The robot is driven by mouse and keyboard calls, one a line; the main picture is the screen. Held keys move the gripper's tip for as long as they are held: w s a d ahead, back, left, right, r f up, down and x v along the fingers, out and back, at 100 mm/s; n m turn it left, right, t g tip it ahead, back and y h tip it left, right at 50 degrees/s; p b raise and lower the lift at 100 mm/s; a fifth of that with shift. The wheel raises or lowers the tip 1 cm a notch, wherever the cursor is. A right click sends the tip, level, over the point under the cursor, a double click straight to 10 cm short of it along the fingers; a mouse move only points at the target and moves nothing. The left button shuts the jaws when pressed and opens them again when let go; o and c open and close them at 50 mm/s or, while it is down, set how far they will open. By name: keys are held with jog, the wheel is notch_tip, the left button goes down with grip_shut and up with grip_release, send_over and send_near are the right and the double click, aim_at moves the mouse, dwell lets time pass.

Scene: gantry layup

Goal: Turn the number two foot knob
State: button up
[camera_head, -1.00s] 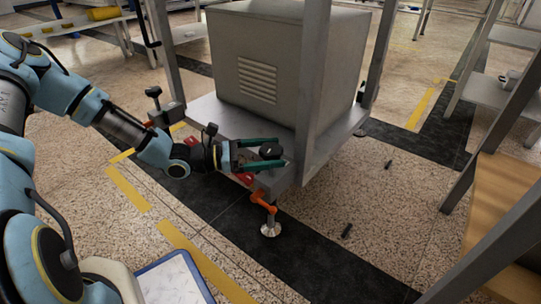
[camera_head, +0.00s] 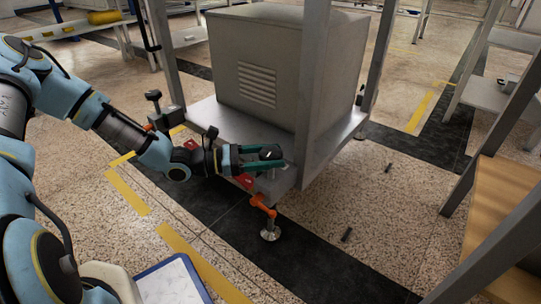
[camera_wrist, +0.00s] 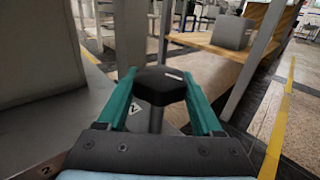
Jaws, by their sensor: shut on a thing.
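The number two foot knob (camera_head: 270,152) is a black knob on an upright stem at the near corner of the metal frame. In the wrist view the knob (camera_wrist: 160,86) sits between green fingers, with a "2" label on the plate beside its stem. My gripper (camera_head: 271,156) is shut on the knob from the left, one finger on each side; it also shows in the wrist view (camera_wrist: 160,92). Below the corner are an orange lever (camera_head: 263,205) and a round levelling foot (camera_head: 270,232) on the floor.
A grey vented box (camera_head: 262,60) stands on the frame's shelf behind the knob. A frame post (camera_head: 312,90) rises close to the gripper's right. Another black knob (camera_head: 153,95) stands at the left corner. A wooden-topped bench (camera_head: 505,215) is at right.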

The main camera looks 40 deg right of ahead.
jog(key=shift+r+m+g+p, duration=0.1)
jog(key=shift+m+g+p, duration=0.2)
jog(key=shift+p, duration=0.05)
jog(key=shift+c, duration=0.4)
jog(key=shift+m+g+y+p, duration=0.8)
jog(key=shift+g+y, duration=0.1)
jog(key=shift+g, duration=0.3)
jog(key=shift+m+g+y+p, duration=0.6)
jog(key=shift+m+g+y, duration=1.2)
jog(key=shift+y, duration=0.3)
jog(key=o, duration=1.4)
jog(key=shift+w, duration=0.15)
jog(key=p+v, duration=0.2)
jog(key=v, duration=0.8)
jog(key=shift+w+a+p, duration=0.1)
jog(key=shift+w+p, duration=0.2)
jog(key=shift+p, duration=0.1)
